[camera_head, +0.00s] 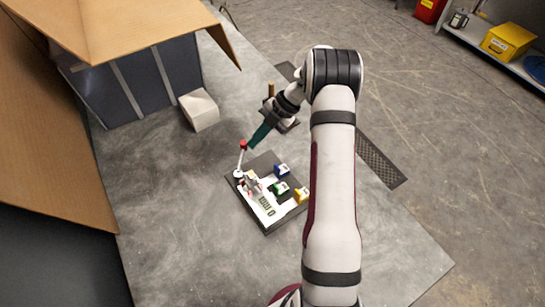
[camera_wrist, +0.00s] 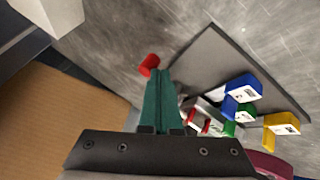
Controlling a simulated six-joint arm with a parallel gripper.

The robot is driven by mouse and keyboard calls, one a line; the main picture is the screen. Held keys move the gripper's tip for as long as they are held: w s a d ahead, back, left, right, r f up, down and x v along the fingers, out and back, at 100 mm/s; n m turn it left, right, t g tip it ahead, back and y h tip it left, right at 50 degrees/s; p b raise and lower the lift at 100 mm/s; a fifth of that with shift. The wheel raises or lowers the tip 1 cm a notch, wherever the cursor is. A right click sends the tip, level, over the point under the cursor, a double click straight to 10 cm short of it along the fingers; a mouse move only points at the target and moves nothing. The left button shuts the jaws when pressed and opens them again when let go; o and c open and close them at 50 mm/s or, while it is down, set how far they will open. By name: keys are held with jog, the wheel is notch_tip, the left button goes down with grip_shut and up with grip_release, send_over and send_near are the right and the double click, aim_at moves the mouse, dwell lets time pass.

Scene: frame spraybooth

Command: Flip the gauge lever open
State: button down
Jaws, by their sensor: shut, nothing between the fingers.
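The gauge lever shows in the head view as a pale stem with a red knob (camera_head: 243,145) on top. It stands near upright, leaning slightly right, at the back left of a dark base plate (camera_head: 277,227). In the wrist view the red knob (camera_wrist: 149,65) is just left of the fingertips, and its stem is hidden behind the fingers. My gripper (camera_head: 252,146) has teal fingers, shut and empty, with the tips just right of the knob. The fingers also show in the wrist view (camera_wrist: 159,73). I cannot tell whether they touch the knob.
The plate carries a white panel (camera_head: 262,205) and small blue (camera_head: 282,170), green (camera_head: 279,188) and yellow (camera_head: 301,195) blocks. A pale block (camera_head: 199,109) and a large cardboard-and-dark booth (camera_head: 140,80) stand left. The grey table front is clear.

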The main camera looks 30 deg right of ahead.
jog(key=shift+w+a, duration=0.6)
jog(key=shift+w, duration=0.2)
jog(key=shift+w+a, duration=0.1)
jog(key=w+v, duration=0.1)
jog(key=v, duration=0.9)
jog(key=shift+w, duration=0.15)
jog(key=shift+r, duration=0.1)
